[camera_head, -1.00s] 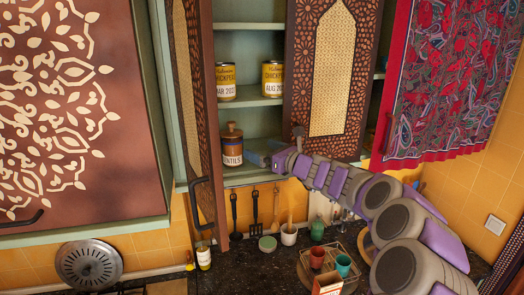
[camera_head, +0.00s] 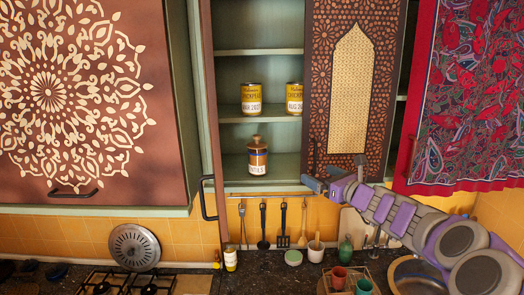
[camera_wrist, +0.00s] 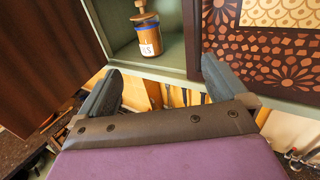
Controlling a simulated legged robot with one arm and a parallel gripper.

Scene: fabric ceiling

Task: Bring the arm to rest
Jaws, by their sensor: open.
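My gripper (camera_head: 316,180) is open and empty. It is in front of the open cabinet (camera_head: 268,186), near the lower edge of the patterned right door (camera_head: 310,90). In the wrist view its two dark fingers (camera_wrist: 163,80) are spread wide with nothing between them. My arm reaches in from the lower right of the head view. A brown lidded jar (camera_head: 257,160) stands upright on the cabinet's bottom shelf, apart from the gripper. The jar also shows beyond the fingers in the wrist view (camera_wrist: 150,42).
Two yellow cans (camera_head: 251,99) (camera_head: 294,98) stand on the middle shelf. Utensils hang below the cabinet. The counter holds a stove (camera_head: 130,284), a green bottle (camera_head: 345,250), and red and teal cups (camera_head: 338,279) (camera_head: 364,287). A red patterned cloth (camera_head: 468,100) hangs at the right.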

